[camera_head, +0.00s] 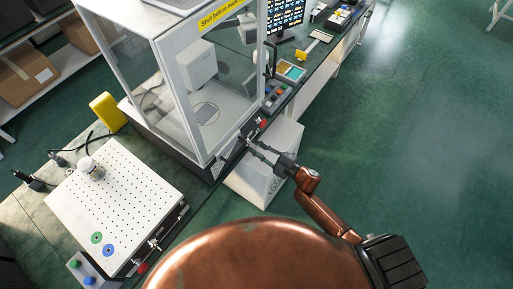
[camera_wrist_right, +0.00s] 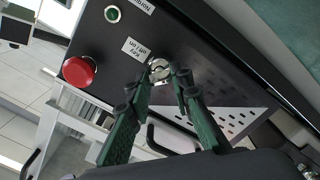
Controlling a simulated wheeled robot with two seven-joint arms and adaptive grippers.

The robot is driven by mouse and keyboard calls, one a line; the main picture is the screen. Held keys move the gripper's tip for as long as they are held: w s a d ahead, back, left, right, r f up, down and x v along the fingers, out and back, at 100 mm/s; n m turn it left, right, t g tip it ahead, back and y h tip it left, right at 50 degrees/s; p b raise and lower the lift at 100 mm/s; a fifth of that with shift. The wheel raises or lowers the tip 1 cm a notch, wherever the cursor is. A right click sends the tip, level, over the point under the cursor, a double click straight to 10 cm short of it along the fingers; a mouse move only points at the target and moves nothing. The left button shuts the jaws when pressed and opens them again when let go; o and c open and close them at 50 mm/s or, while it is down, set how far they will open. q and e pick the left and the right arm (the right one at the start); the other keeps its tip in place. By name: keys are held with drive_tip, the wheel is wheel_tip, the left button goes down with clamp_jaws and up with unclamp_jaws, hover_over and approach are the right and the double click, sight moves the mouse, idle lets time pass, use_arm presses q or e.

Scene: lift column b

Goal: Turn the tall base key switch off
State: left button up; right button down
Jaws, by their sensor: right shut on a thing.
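The key switch (camera_wrist_right: 158,66) is a round silver lock on a black panel, under a white label (camera_wrist_right: 138,50) reading "key off on". The panel is on the black base (camera_head: 178,150) of the tall glass-walled enclosure (camera_head: 185,70). My right gripper (camera_wrist_right: 166,74) has its fingertips at the switch, shut on its key, which is mostly hidden between them. I cannot tell which way the key points. In the head view my right gripper (camera_head: 249,146) reaches the base's right front side, and its fingers cover the switch there. My left gripper is not in view.
A red mushroom button (camera_wrist_right: 79,71) and a green button (camera_wrist_right: 112,14) are on the same panel. A perforated white plate box (camera_head: 125,195) stands at the left, near a yellow block (camera_head: 107,112). A white cabinet (camera_head: 265,185) is below the bench. Open green floor lies right.

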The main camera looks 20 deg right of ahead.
drive_tip(key=shift+n+b, duration=1.55)
drive_tip(key=shift+n, duration=2.45)
drive_tip(key=c, duration=1.7)
unclamp_jaws()
